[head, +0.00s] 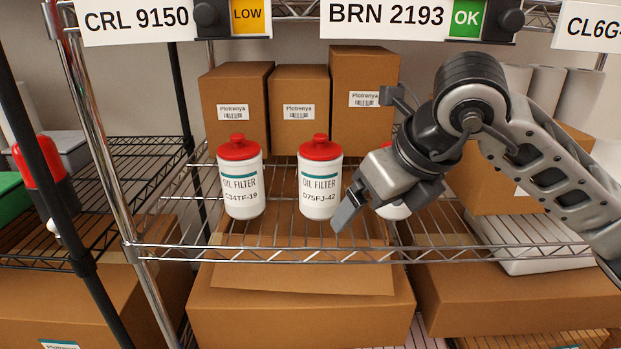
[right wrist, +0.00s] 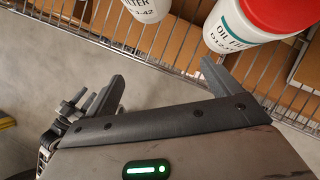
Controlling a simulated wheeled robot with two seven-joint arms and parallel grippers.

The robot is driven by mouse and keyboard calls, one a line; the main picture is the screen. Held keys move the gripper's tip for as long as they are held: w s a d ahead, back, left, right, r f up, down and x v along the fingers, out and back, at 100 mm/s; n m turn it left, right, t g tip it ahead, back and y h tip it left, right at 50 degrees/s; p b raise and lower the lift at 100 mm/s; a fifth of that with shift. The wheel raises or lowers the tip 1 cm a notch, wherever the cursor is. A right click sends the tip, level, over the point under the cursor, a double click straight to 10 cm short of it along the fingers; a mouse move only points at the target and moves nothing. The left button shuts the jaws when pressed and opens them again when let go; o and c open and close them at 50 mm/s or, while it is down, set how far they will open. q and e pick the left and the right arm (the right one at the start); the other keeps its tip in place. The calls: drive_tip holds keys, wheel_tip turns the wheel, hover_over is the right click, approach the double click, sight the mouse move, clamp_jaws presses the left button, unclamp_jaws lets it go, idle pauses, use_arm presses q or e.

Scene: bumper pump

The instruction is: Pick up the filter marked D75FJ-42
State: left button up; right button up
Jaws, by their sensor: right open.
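The filter marked D75FJ-42 (head: 319,182) is a white canister with a red cap, upright on the wire shelf in the middle of the head view. Its lower part shows at the top of the right wrist view (right wrist: 147,8). My right gripper (head: 374,208) is open and empty, just right of this filter and in front of a third filter (head: 396,211), which it mostly hides. In the right wrist view the fingers (right wrist: 168,82) stand apart with nothing between them. The filter marked C34TF-19 (head: 241,184) stands to the left. My left gripper is not in view.
Brown boxes (head: 299,112) stand behind the filters. The wire shelf's front rail (head: 270,254) runs below them, with a large carton (head: 300,312) underneath. A chrome post (head: 100,130) stands at left. Label signs (head: 388,16) hang above. Bare shelf lies between the two left filters.

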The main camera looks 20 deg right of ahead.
sight(324, 173)
drive_tip(key=w, duration=0.1)
drive_tip(key=w+a, duration=0.1)
drive_tip(key=w, duration=0.3)
drive_tip(key=shift+a+r+p, duration=0.1)
drive_tip(key=shift+a+p, duration=0.2)
drive_tip(key=shift+a, duration=0.05)
drive_tip(key=shift+w+a, duration=0.3)
drive_tip(key=shift+w, duration=0.65)
drive_tip(key=w, duration=0.1)
drive_tip(key=w+a, duration=0.1)
drive_tip(key=w+f, duration=0.1)
drive_tip(key=w, duration=0.1)
drive_tip(key=shift+a, duration=0.15)
drive_tip(key=shift+w+f, duration=0.1)
drive_tip(key=shift+w, duration=0.05)
drive_tip(key=c, duration=1.3)
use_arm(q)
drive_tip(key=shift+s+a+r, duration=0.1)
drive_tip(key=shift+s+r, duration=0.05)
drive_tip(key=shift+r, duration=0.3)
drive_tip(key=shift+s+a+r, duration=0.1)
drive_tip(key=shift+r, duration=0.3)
use_arm(e)
drive_tip(key=shift+c, duration=0.9)
